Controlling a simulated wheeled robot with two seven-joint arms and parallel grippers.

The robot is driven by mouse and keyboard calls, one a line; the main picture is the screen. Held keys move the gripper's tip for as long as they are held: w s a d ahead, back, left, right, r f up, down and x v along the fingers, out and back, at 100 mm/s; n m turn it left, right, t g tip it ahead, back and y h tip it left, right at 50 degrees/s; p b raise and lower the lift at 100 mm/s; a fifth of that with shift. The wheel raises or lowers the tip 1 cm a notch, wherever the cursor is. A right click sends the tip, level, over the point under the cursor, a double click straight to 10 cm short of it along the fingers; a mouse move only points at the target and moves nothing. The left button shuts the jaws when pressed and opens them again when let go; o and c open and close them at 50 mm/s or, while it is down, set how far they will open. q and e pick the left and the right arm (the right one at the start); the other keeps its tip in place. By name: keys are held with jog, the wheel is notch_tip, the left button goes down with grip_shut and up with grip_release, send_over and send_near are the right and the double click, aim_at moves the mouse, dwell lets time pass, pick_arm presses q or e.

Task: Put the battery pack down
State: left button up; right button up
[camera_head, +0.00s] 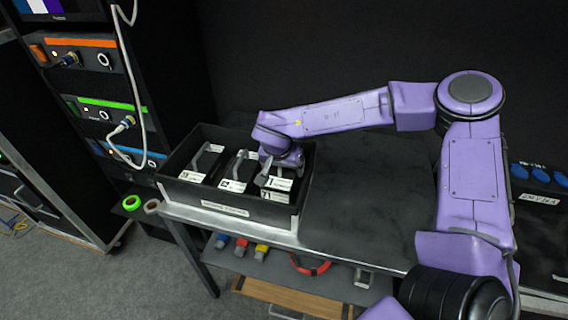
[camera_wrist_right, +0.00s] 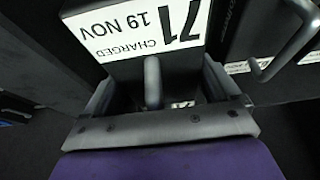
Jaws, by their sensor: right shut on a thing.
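The battery pack (camera_head: 279,185) is dark with white labels. In the right wrist view its label (camera_wrist_right: 138,28) reads 71, charged 19 Nov. My right gripper (camera_head: 281,158) is shut on the pack's handle (camera_wrist_right: 152,82), which stands between the fingers in the wrist view (camera_wrist_right: 160,95). The pack is at the right end of a black tray (camera_head: 190,196), beside other packs. I cannot tell whether it rests on the tray floor or hangs just above it. My left gripper is not in view.
Two other handled packs, one at the left (camera_head: 203,162) and one in the middle (camera_head: 238,171), stand in the tray. The dark bench top (camera_head: 365,190) right of it is clear. A rack (camera_head: 88,100) with cabled units stands left. A lower shelf holds coloured connectors (camera_head: 241,246).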

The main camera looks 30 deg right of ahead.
jog(key=o, duration=1.8)
jog(key=shift+c, duration=0.2)
jog(key=v, duration=1.3)
jog(key=shift+r, duration=0.15)
jog(key=shift+d, duration=0.1)
